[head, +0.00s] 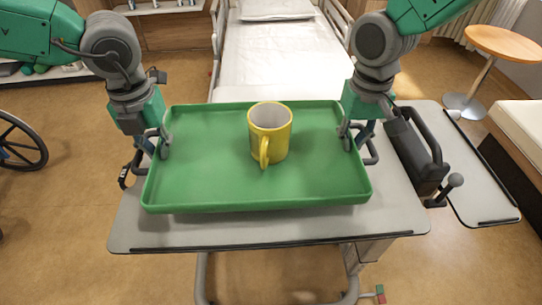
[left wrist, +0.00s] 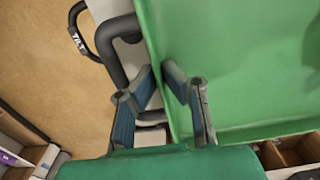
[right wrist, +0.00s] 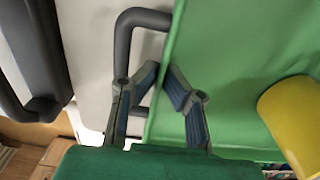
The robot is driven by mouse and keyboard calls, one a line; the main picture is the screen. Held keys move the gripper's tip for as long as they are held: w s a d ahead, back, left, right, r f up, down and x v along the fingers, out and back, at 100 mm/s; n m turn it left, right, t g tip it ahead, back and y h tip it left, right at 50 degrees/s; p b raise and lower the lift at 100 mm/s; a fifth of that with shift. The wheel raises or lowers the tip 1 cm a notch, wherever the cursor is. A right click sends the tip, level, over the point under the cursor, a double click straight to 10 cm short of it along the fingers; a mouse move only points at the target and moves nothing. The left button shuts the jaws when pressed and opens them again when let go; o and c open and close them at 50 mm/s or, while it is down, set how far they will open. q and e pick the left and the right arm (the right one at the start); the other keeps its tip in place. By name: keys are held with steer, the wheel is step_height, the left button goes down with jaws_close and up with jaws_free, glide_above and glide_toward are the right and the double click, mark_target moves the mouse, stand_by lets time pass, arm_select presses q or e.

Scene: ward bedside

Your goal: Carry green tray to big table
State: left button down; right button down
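The green tray (head: 205,180) is level over the grey overbed table (head: 390,215); I cannot tell whether it touches the tabletop. A yellow mug (head: 270,138) with a white inside stands upright on it, right of centre. My left gripper (head: 153,148) straddles the tray's left rim, with one finger inside and one outside, closed on the wall, as the left wrist view (left wrist: 162,72) shows. My right gripper (head: 357,147) is closed the same way on the right rim; the right wrist view (right wrist: 161,70) shows its fingertips there.
A bed (head: 278,60) with white sheets stands behind the table. A dark handled device (head: 415,155) is on the right, beside a narrow side leaf (head: 470,185). A round wooden table (head: 505,42) is at the far right. A wheelchair wheel (head: 20,142) shows at left.

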arm_select(q)
steer(key=shift+a+f, duration=0.1)
steer(key=shift+a, duration=0.1)
steer(key=shift+f, duration=0.1)
arm_select(e)
steer(key=shift+f, duration=0.1)
